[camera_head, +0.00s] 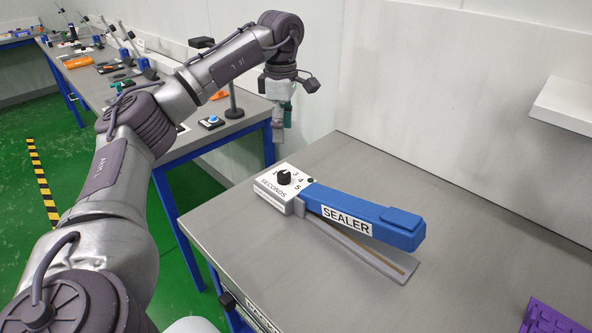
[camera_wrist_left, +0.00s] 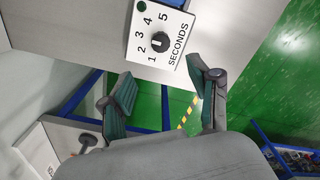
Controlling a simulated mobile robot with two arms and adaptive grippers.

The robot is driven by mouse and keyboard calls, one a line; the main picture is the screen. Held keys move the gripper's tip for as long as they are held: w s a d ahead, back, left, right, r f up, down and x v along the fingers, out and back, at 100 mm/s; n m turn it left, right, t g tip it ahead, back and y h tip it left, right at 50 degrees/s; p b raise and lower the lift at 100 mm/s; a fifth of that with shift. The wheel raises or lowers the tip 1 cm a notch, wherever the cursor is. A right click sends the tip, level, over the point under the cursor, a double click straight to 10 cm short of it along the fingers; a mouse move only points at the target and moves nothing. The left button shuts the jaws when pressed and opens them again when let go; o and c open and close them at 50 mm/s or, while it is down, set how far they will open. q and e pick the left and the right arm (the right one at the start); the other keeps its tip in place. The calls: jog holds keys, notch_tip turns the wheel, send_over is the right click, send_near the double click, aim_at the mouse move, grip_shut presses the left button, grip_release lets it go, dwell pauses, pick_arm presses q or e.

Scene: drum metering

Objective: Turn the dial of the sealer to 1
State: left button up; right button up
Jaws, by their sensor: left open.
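The sealer (camera_head: 365,213) lies on the grey table with its long blue arm raised over a flat base. Its white box at the left end carries a black dial (camera_head: 284,177) with the numbers 1 to 5 and the word SECONDS. In the left wrist view the dial (camera_wrist_left: 160,41) is near the top middle; I cannot tell surely which number its pointer faces. My left gripper (camera_head: 278,136) hangs pointing down above and behind the dial, apart from it. In the wrist view its two fingers (camera_wrist_left: 160,75) are spread and empty. My right gripper is not in view.
The grey table (camera_head: 480,250) is mostly clear around the sealer. A purple rack (camera_head: 555,318) is at the lower right. A white shelf (camera_head: 565,105) juts from the wall. Another bench (camera_head: 160,105) with several tools stands behind at left, across a gap.

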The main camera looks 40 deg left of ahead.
aim_at(284, 173)
pick_arm(q)
notch_tip(284, 173, down, 11)
jog(key=shift+s+f, duration=0.1)
jog(key=shift+f, duration=0.9)
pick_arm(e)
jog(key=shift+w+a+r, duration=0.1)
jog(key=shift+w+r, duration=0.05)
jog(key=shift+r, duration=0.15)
pick_arm(q)
jog(key=c, duration=1.1)
jog(key=shift+p, duration=0.3)
jog(key=shift+c, duration=0.2)
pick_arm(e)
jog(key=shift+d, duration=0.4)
